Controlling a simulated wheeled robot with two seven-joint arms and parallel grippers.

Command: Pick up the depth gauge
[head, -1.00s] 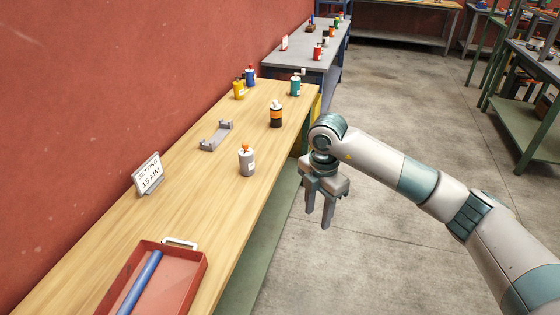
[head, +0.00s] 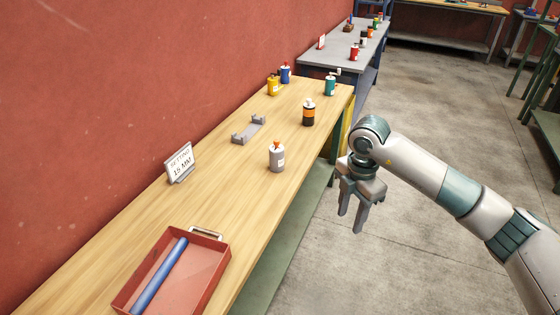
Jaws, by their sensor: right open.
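I cannot pick out a depth gauge for certain in the head view. A grey cradle-like piece (head: 249,130) with raised ends lies on the wooden bench near the wall. A white sign (head: 180,162) reading "SETTING 15 MM" stands on the bench left of it. A red tray (head: 218,271) at the near end holds a blue rod (head: 160,276). My right gripper (head: 350,222) is open and empty, pointing down over the floor beside the bench's right edge, apart from everything. My left gripper is out of view.
On the wooden bench (head: 215,200) stand a grey bottle (head: 276,158), an orange-black bottle (head: 309,114), and yellow (head: 272,86), blue (head: 285,73) and teal (head: 330,87) containers. A grey table (head: 335,60) stands beyond. The floor to the right is open.

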